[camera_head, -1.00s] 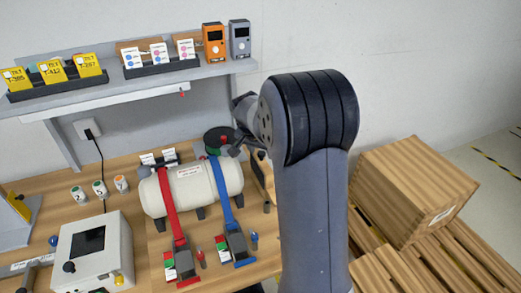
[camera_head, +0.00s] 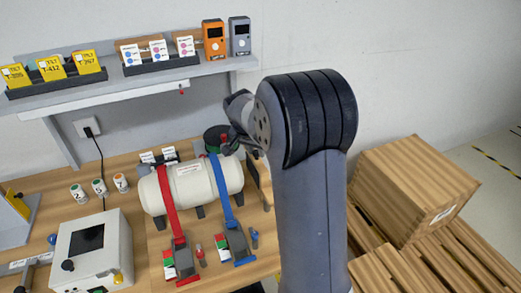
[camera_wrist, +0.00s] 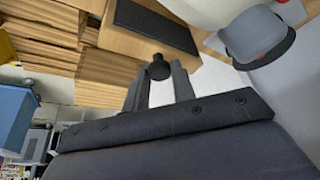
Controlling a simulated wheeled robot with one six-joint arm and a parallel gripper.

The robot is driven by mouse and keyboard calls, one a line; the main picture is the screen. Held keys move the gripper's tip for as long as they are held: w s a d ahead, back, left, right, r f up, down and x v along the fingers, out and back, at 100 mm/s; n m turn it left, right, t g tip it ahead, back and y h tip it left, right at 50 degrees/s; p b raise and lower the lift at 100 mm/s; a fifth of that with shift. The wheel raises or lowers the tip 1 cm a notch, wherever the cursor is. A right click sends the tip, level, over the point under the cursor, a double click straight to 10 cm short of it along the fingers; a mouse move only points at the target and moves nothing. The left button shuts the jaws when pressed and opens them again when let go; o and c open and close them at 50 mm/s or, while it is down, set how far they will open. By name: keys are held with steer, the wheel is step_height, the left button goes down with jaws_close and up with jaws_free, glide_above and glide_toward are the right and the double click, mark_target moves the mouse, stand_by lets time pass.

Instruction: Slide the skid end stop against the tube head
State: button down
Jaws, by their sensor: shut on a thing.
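The cream tube (camera_head: 190,187) lies on the bench with a red strap (camera_head: 167,187) and a blue strap (camera_head: 222,190) over it. Its right head faces the wooden skid end stop (camera_head: 263,182), which is partly hidden by my arm. In the wrist view the end stop (camera_wrist: 122,43) carries a black pad and a black knob (camera_wrist: 158,67). My gripper (camera_wrist: 160,80) is shut on the knob; it also shows in the head view (camera_head: 229,148). The pale tube (camera_wrist: 195,9) shows at the top of the wrist view. Whether the stop touches the head cannot be told.
Two strap ratchets (camera_head: 182,258) lie in front of the tube. A white box with a screen (camera_head: 92,255) and several small numbered jars (camera_head: 99,187) stand to the left. A shelf (camera_head: 120,95) runs above. A wooden crate (camera_head: 415,190) is on the right.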

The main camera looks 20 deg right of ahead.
steer(key=shift+a, duration=0.65)
steer(key=c, duration=1.2)
jaws_free()
steer(key=shift+o, duration=0.2)
steer(key=b+v, duration=0.1)
steer(key=v, duration=0.9)
steer(key=shift+r+b, duration=0.4)
steer(key=shift+s+a, duration=0.1)
steer(key=shift+c, duration=0.4)
